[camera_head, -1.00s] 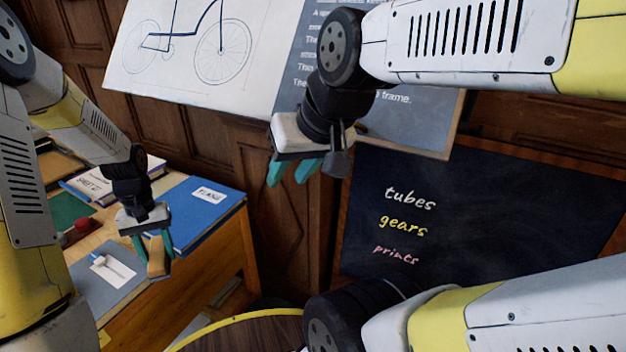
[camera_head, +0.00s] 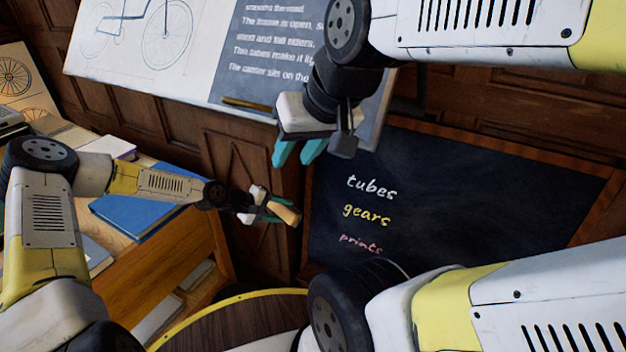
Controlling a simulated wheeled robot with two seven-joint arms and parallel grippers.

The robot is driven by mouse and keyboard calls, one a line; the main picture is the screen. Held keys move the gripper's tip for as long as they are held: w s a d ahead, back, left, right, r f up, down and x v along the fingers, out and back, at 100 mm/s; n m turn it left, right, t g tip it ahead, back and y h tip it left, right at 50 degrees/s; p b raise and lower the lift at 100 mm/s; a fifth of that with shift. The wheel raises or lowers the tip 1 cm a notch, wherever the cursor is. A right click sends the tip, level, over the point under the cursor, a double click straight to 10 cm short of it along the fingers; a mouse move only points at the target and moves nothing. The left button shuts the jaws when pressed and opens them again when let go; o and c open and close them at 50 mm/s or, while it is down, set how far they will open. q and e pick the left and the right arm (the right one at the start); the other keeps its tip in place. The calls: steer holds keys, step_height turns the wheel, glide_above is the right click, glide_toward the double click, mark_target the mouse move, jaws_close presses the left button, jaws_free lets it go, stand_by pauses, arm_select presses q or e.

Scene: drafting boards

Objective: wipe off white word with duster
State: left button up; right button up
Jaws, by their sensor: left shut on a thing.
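The white word "tubes" (camera_head: 371,188) stands at the top of the list on the dark chalkboard (camera_head: 480,210). The yellow word "gears" (camera_head: 366,212) and the pink word "prints" (camera_head: 361,243) stand below it. My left gripper (camera_head: 277,207) is shut on the tan duster (camera_head: 286,213), held just left of the chalkboard's left edge and apart from the words in the picture. My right gripper (camera_head: 298,152) is up and to the left of the white word, its teal fingers apart and empty. It hides part of the board's upper left corner.
A desk with a blue folder (camera_head: 138,212) stands at the left. A drawing board with a bicycle sketch (camera_head: 130,35) and a grey lettered board (camera_head: 262,70) hang above. A round wooden top (camera_head: 240,322) is at the bottom.

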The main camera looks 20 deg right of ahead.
arm_select(q)
steer(key=s+d+r+n+t+h, duration=0.2)
steer(key=s+d+t, duration=0.1)
steer(key=d, duration=0.6)
steer(key=n+t+h, duration=0.1)
steer(key=t+h, duration=0.1)
steer(key=t, duration=0.1)
glide_toward(348, 178)
steer(key=shift+t, duration=0.3)
steer(key=shift+s+x, duration=0.2)
steer(key=shift+x, duration=2.1)
steer(key=shift+x, duration=0.95)
steer(key=shift+f, duration=0.15)
